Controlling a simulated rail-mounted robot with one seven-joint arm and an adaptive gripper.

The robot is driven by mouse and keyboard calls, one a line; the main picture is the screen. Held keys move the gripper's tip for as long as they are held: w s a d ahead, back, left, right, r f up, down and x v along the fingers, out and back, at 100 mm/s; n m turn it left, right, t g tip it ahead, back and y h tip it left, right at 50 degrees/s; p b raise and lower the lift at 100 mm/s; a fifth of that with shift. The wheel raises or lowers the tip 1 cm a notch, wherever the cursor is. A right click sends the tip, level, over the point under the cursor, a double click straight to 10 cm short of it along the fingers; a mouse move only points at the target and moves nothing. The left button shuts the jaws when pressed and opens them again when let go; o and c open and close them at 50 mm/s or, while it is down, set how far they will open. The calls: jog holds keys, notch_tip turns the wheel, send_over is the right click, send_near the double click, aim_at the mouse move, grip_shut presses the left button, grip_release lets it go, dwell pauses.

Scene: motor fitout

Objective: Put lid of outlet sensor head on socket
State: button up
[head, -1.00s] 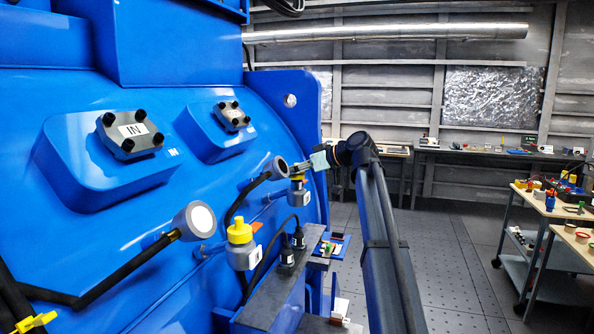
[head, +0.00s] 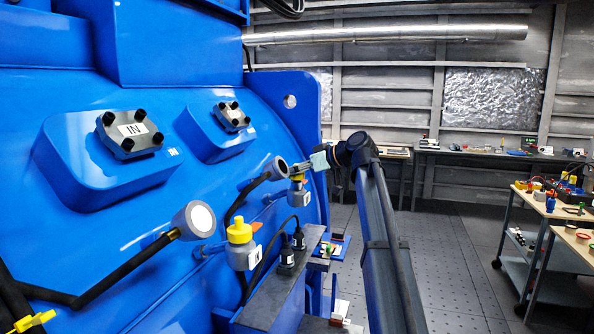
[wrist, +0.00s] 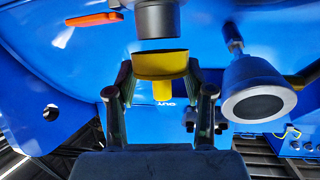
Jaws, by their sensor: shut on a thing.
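My gripper (wrist: 160,92) is shut on a yellow lid (wrist: 162,66), whose narrow stem sits between the fingers. In the wrist view the lid's open, dark-centred face points at the end of a grey cylindrical socket (wrist: 158,20). The two look close and lined up, with a thin gap between them. In the head view my gripper (head: 312,165) is at the far socket (head: 299,197), with yellow just above its grey body. The grey outlet sensor head (wrist: 258,92) hangs beside the lid with its round face showing; it is also in the head view (head: 279,167).
A nearer grey socket (head: 244,258) carries a yellow lid (head: 240,231). A second sensor head (head: 196,220) on a black hose is at left. The blue motor housing (head: 90,230) fills the left. An orange tag (wrist: 93,19) is near the socket.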

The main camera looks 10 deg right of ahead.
jog(key=shift+f+b, duration=0.9)
jog(key=shift+f, duration=0.4)
dwell(0.6)
jog(key=o, duration=0.9)
jog(key=shift+r, duration=0.1)
jog(key=v, duration=1.2)
